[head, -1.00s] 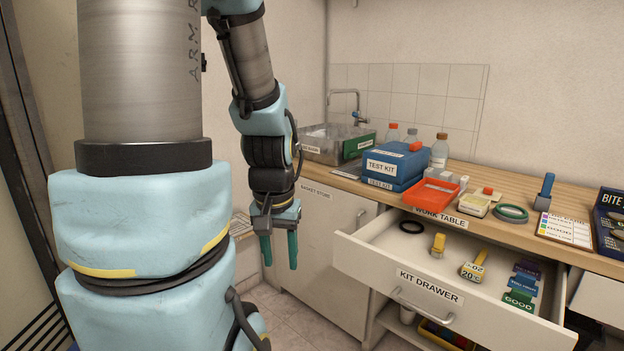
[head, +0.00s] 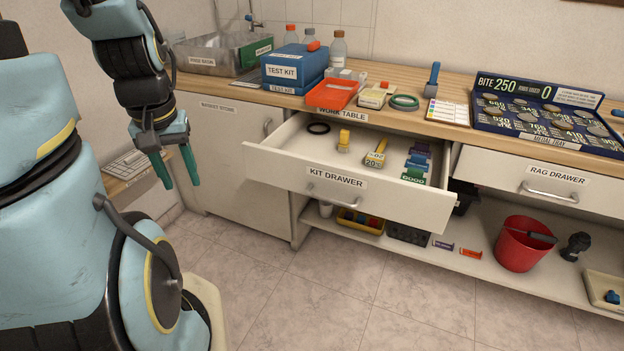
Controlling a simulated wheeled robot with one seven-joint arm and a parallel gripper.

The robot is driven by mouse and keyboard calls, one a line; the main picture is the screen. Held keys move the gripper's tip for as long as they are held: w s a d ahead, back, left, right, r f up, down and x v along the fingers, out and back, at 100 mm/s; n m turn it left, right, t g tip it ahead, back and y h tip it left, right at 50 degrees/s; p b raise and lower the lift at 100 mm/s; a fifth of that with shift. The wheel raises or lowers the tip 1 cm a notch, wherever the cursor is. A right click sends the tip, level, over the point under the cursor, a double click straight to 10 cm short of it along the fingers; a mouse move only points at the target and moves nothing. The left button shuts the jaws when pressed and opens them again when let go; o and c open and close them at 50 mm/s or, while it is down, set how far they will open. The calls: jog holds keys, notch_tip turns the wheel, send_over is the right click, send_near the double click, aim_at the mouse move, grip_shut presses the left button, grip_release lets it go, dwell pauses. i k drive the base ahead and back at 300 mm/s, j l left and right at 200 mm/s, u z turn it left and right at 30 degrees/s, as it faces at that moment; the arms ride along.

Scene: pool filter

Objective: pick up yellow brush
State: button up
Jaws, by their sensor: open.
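A small upright yellow piece with a paler lower part, which looks like the yellow brush (head: 344,139), stands inside the open kit drawer (head: 300,172), left of its middle. A yellow thermometer-like item (head: 377,152) marked 20 lies to its right in the same drawer. My gripper (head: 178,172) hangs to the left of the drawer, in front of the cabinet, with its green fingers pointing down. It is open, empty and well apart from the yellow brush.
A black ring (head: 318,128) and several coloured tags (head: 417,163) share the drawer. The worktop above holds a blue test kit (head: 295,68), a red tray (head: 332,94), a green ring (head: 404,102) and an upright blue-handled tool (head: 433,78). The floor in front is clear.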

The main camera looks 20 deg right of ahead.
aim_at(343, 146)
jog(key=l+u, duration=0.15)
jog(key=u, duration=0.55)
jog(key=k+l+u, duration=0.15)
jog(key=l+u, duration=0.15)
jog(key=k+l+u, duration=0.25)
jog(key=l, duration=0.2)
jog(key=k+l+u, duration=0.1)
jog(key=l+u, duration=0.2)
jog(key=k+l+z, duration=0.1)
jog(key=k+l, duration=0.25)
jog(key=k+l+z, duration=0.15)
jog(key=k+l, duration=0.15)
jog(key=l, duration=0.25)
jog(key=k+l+z, duration=0.1)
jog(key=k+l, duration=0.2)
jog(key=l, duration=0.15)
jog(key=i+j+u, duration=0.25)
jog(key=i+u, duration=0.25)
jog(key=k, duration=0.1)
